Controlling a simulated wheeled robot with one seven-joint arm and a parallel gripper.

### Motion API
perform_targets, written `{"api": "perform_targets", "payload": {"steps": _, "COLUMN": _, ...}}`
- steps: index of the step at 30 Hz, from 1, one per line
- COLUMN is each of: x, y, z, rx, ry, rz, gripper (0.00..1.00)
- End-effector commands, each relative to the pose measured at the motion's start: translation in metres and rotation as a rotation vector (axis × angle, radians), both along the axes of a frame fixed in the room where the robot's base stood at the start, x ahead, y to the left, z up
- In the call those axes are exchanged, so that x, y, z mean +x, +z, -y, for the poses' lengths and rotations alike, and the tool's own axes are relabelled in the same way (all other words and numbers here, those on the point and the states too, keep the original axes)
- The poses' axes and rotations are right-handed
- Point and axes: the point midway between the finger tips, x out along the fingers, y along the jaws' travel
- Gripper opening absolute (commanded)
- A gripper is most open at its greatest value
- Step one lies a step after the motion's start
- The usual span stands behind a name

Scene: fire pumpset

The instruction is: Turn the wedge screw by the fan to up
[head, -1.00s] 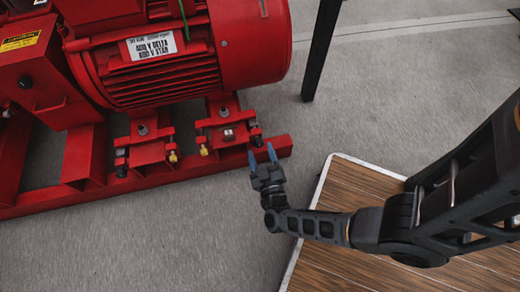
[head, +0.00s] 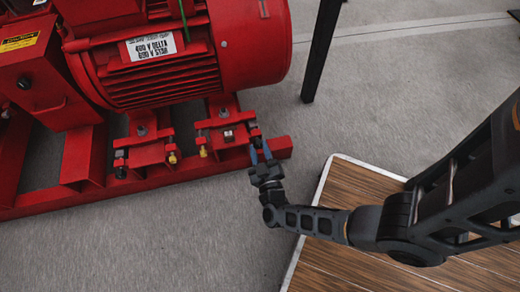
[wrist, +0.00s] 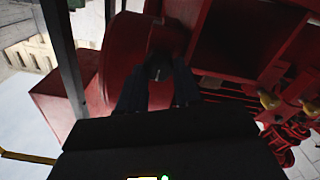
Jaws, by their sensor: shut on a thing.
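The wedge screw by the fan (head: 254,134) is a small dark screw at the right motor foot, on the red base rail, below the fan end of the motor (head: 250,45). My gripper (head: 260,152) reaches it from the front with its two bluish fingers. In the wrist view the dark round screw end (wrist: 158,71) sits between the two dark fingers, which are shut on it. The fingers hide part of the screw, and its exact turn cannot be made out.
Another dark screw (head: 120,164) sits at the left motor foot, with brass-coloured screws (head: 172,157) nearby. The red base rail (head: 160,178) runs below. A dark post (head: 322,50) stands at the right. A wooden platform (head: 340,200) lies under my arm; the grey floor in front is clear.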

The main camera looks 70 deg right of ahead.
Motion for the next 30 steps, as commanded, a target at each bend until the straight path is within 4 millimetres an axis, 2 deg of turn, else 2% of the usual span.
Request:
{"api": "perform_targets", "payload": {"steps": 3, "x": -0.0001, "y": -0.0002, "z": -0.0002, "rx": 0.000, "ry": 0.001, "rz": 0.000, "gripper": 0.03}}
{"api": "perform_targets", "payload": {"steps": 14, "x": -0.0007, "y": 0.0000, "z": 0.0004, "rx": 0.048, "ry": 0.000, "rz": 0.060, "gripper": 0.03}}
{"api": "perform_targets", "payload": {"steps": 30, "x": -0.0030, "y": -0.0003, "z": 0.0017, "rx": 0.330, "ry": -0.001, "rz": 0.421, "gripper": 0.03}}
